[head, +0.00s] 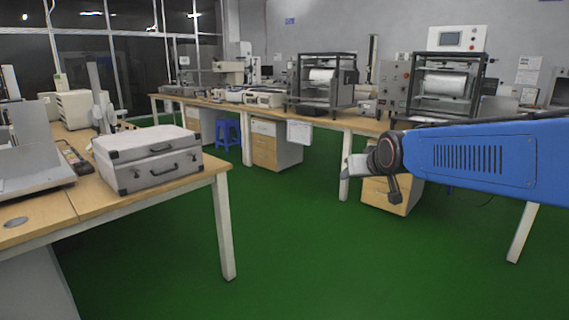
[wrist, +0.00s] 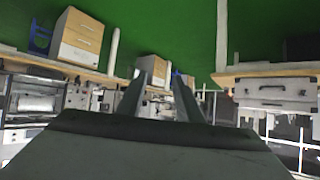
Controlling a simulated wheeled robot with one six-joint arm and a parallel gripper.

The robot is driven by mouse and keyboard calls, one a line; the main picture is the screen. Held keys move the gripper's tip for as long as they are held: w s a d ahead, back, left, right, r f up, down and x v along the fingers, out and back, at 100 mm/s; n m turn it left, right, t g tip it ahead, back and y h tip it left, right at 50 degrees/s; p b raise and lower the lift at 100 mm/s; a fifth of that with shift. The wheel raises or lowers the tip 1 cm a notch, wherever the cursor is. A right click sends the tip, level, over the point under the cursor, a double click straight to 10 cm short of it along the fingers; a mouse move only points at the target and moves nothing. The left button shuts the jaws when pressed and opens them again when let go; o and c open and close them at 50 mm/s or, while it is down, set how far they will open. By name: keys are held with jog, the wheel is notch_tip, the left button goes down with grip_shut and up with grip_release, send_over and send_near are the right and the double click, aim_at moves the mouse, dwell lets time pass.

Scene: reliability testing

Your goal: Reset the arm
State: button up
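My blue arm (head: 475,158) reaches in from the right side of the head view, above the green floor and in front of the far bench. Its end, with a dark round joint, points left; the fingers cannot be made out clearly there. In the upside-down wrist view, my gripper (wrist: 165,70) shows two dark fingers with a clear gap between them. It is open, and nothing is seen between the fingers.
A near wooden table (head: 50,212) at left carries a silver case (head: 150,160), which also shows in the wrist view (wrist: 275,92). A long bench (head: 345,122) with test machines (head: 322,82) runs along the back. Green floor (head: 300,250) between them is clear.

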jog(key=s+d+f+g, duration=0.2)
jog(key=s+f, duration=0.3)
jog(key=s, duration=0.7)
jog(key=s+d+f+m+g+h, duration=0.1)
jog(key=s+d+f, duration=0.3)
jog(key=s, duration=0.7)
jog(key=s+d+f+g, duration=0.3)
jog(key=s+f, duration=0.5)
jog(key=s, duration=0.4)
jog(key=shift+s+f+m+h, duration=0.2)
jog(key=shift+s+m+h, duration=0.1)
jog(key=shift+s+h, duration=0.1)
jog(key=shift+w+d, duration=0.1)
